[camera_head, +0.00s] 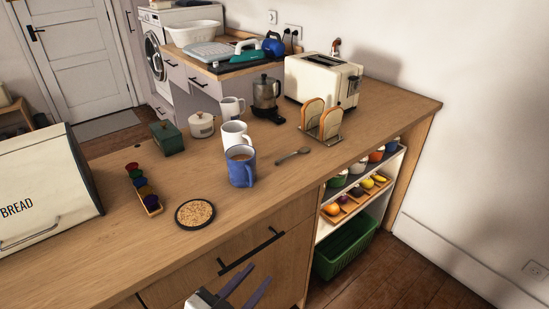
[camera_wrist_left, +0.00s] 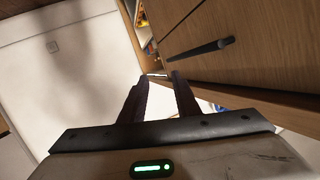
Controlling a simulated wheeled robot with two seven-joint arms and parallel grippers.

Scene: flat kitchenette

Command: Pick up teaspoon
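The teaspoon (camera_head: 293,156) is small and grey and lies flat on the wooden counter, right of the blue mug and in front of the toast rack. My left gripper (camera_head: 254,275) is at the bottom of the head view, in front of the counter's drawer fronts and well apart from the teaspoon. Its two dark fingers are parted with nothing between them. In the left wrist view the fingers (camera_wrist_left: 160,77) also stand apart, and the teaspoon does not show there. My right gripper is not in view.
A blue mug (camera_head: 241,168) and a white mug (camera_head: 234,133) stand left of the teaspoon. The toast rack (camera_head: 330,136) holds bread behind it. The counter (camera_head: 258,208) is clear towards its front edge. A drawer handle (camera_head: 250,251) sticks out near my left gripper.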

